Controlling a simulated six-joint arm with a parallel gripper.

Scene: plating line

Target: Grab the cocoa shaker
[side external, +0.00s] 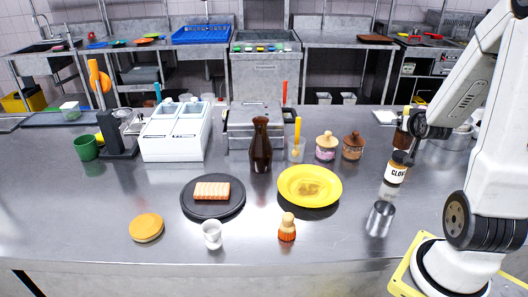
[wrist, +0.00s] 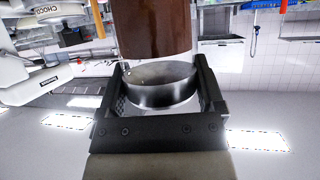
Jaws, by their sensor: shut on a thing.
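The cocoa shaker, a brown cylinder (wrist: 152,28) with a shiny steel end, fills the middle of the wrist view. My gripper (wrist: 160,80) is shut on it, with one black finger on each side of the steel part. In the side external view the brown shaker (side external: 401,139) is at the right, held at my gripper (side external: 408,128). It is partly hidden there by the gripper and by the clove jar in front. I cannot tell from this view whether it touches the counter.
The clove jar (side external: 396,173) stands close in front of the shaker, with a steel cup (side external: 380,218) nearer. A yellow plate (side external: 322,172), a brown bottle (side external: 261,148) and two small lidded jars stand to the left. The counter's front middle-right has bare room.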

